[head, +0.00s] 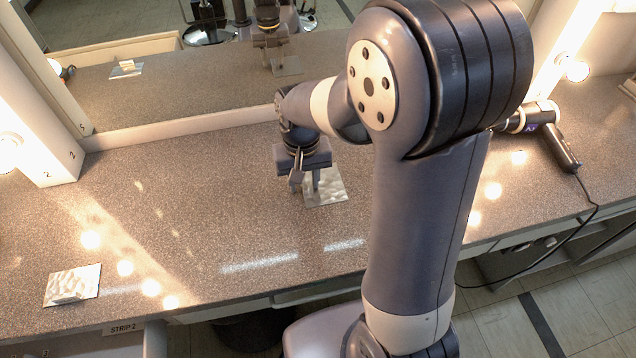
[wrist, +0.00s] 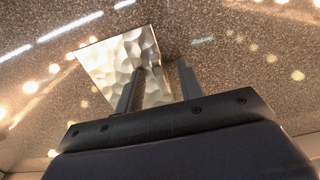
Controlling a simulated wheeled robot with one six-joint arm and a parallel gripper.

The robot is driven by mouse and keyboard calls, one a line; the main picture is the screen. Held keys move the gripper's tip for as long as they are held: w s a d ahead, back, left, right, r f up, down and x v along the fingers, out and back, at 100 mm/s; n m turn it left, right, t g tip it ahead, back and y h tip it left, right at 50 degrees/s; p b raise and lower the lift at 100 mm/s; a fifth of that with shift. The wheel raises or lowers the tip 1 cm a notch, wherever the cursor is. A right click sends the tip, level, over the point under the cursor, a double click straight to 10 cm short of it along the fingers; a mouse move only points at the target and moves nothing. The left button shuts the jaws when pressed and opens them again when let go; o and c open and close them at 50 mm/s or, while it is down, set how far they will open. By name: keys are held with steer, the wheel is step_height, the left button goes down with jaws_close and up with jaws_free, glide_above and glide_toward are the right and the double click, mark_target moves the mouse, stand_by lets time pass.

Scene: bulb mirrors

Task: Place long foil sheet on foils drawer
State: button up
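A crinkled silver foil sheet (head: 328,188) lies on the speckled counter below and just right of my gripper (head: 305,188). It also shows in the wrist view (wrist: 112,62), with one finger overlapping it and the other beyond its right edge. My gripper (wrist: 160,66) has its fingers apart with nothing between them. It points down close to the counter; I cannot tell whether the fingertips touch the foil. A second foil sheet (head: 72,286) with a raised fold lies at the counter's left front. I cannot tell which sheet is the long one, nor identify the foils drawer.
A hair dryer (head: 550,135) with a trailing cord lies at the right. A mirror (head: 190,80) stands along the back, reflecting the scene. Lit bulbs (head: 572,68) flank it. A "STRIP 2" label (head: 123,329) is on the front edge. The counter's left middle is clear.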

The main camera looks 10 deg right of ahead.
steer(key=shift+c, duration=0.5)
jaws_close()
steer(key=shift+r, duration=0.1)
step_height(320, 180, up, 10)
steer(key=p, duration=0.1)
